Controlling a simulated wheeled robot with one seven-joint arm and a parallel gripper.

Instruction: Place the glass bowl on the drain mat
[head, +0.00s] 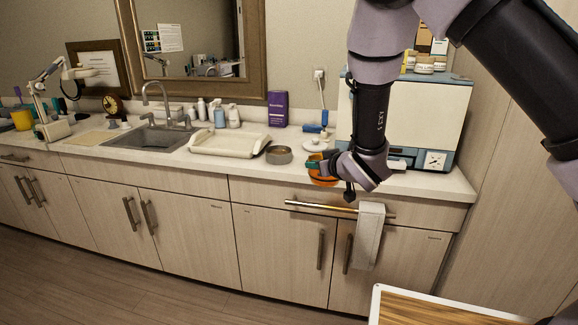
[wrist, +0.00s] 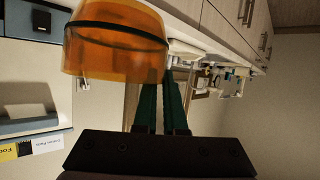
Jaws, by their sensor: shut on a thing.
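The orange see-through glass bowl (head: 322,178) is at my gripper (head: 322,162), just in front of the counter's front edge at the right. In the wrist view the bowl (wrist: 112,45) fills the upper left, with a dark band around it. The green fingers of my gripper (wrist: 166,78) are shut on its rim side; the exact contact is partly hidden by the bowl. A cream, raised-rim mat (head: 229,144), which looks like the drain mat, lies on the counter right of the sink, left of my gripper. Its top looks empty.
A grey round bowl (head: 279,154) stands between the mat and my gripper. A white cabinet (head: 432,112) is behind my arm. Bottles (head: 220,116) and a purple box (head: 278,108) stand behind the mat. A towel (head: 368,236) hangs on a rail below the counter.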

